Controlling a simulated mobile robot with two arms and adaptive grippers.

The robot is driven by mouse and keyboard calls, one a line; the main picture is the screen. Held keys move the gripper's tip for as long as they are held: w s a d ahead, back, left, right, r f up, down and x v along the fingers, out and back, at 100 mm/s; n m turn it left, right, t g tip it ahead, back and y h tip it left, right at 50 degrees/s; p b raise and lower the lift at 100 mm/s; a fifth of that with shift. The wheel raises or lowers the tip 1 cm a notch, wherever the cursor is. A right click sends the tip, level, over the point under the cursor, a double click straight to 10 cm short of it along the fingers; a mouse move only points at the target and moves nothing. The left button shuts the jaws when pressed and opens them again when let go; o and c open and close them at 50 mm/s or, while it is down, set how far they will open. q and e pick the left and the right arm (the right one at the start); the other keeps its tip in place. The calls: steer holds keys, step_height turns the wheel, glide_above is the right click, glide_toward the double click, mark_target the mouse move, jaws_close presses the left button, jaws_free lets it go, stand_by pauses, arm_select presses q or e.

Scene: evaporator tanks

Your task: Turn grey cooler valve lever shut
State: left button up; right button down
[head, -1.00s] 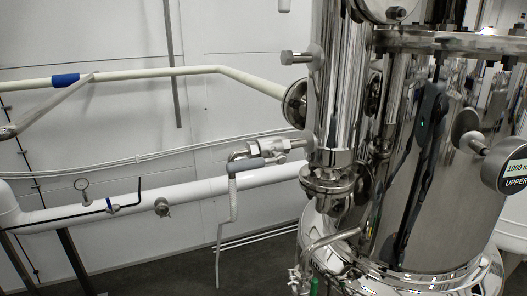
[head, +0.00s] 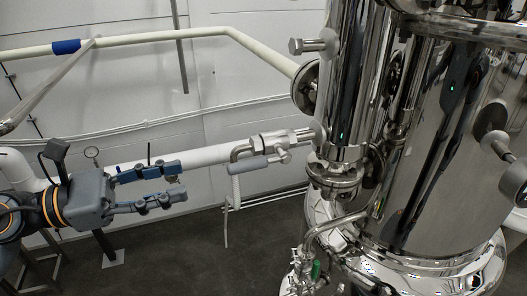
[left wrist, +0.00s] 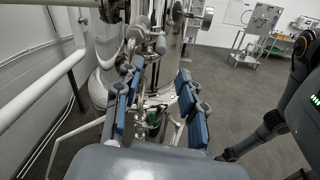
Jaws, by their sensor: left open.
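The cooler valve lever (head: 250,166) has a grey grip and lies nearly level, just below the steel valve body (head: 272,143) left of the tall steel column. Its free end points left in the head view. My left gripper (head: 184,181) comes in from the left with its blue-padded fingers spread, empty, pointing right toward the lever. A clear gap separates the fingertips from the lever. In the left wrist view the open fingers (left wrist: 160,70) point at the steel equipment, and I cannot make out the lever there for certain. My right gripper is not in view.
A large steel tank (head: 430,160) fills the right side. A thick white pipe (head: 205,156) runs behind my left gripper and the lever. A bent thin steel pipe with a green part (head: 315,270) stands below right. The floor below the lever is open.

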mark_target(243, 163)
arm_select(q)
steer(key=p+x, duration=0.7)
steer(key=x, duration=0.5)
steer(key=shift+d+r, duration=0.2)
steer(key=shift+w+d+f+p, duration=0.2)
steer(key=shift+d+p, duration=0.2)
steer(key=shift+d, duration=0.2)
steer(key=shift+a, duration=0.1)
jaws_close()
